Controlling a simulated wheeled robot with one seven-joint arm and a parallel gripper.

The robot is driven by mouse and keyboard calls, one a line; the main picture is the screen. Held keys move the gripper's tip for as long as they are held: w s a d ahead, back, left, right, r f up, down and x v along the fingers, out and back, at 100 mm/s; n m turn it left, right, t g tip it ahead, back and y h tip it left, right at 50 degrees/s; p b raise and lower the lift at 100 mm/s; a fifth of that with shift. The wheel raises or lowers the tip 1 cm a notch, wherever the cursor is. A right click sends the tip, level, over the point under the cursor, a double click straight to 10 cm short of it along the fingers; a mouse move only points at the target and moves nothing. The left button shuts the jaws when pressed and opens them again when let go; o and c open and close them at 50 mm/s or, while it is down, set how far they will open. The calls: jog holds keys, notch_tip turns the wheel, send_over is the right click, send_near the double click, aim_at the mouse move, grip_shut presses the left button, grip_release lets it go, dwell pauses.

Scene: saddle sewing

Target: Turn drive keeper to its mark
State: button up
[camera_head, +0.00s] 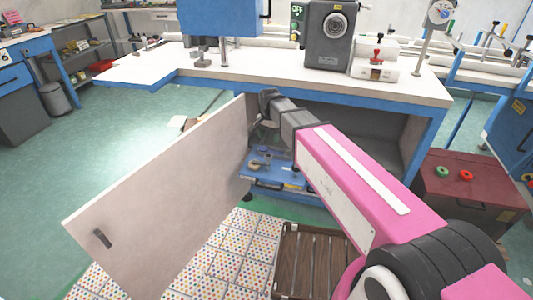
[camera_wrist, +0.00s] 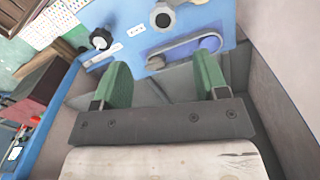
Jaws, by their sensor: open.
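A blue drive panel (camera_wrist: 222,24) fills the top of the wrist view. It carries a black knob (camera_wrist: 101,39) with a pale rim at left, beside a small white marked label (camera_wrist: 137,30). A grey round part with a dark centre (camera_wrist: 163,18) and a long dark belt loop (camera_wrist: 187,47) are to the right. I cannot tell for sure which part is the drive keeper. My gripper (camera_wrist: 162,70) is open, its two green fingers wide apart with nothing held. In the head view the blue drive unit (camera_head: 280,174) sits low inside the bench, partly behind the door and my arm.
The pale cabinet door (camera_head: 165,205) stands open to the left of my arm. The white bench top (camera_head: 250,82) lies above the opening. A wooden slatted pallet (camera_head: 308,262) and a red box with buttons (camera_head: 462,190) are close by on the right.

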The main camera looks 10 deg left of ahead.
aim_at(268, 155)
jog(key=f, duration=1)
jog(key=shift+a+f, duration=0.25)
jog(key=shift+f, duration=0.1)
grip_shut()
jog(key=shift+d, duration=0.1)
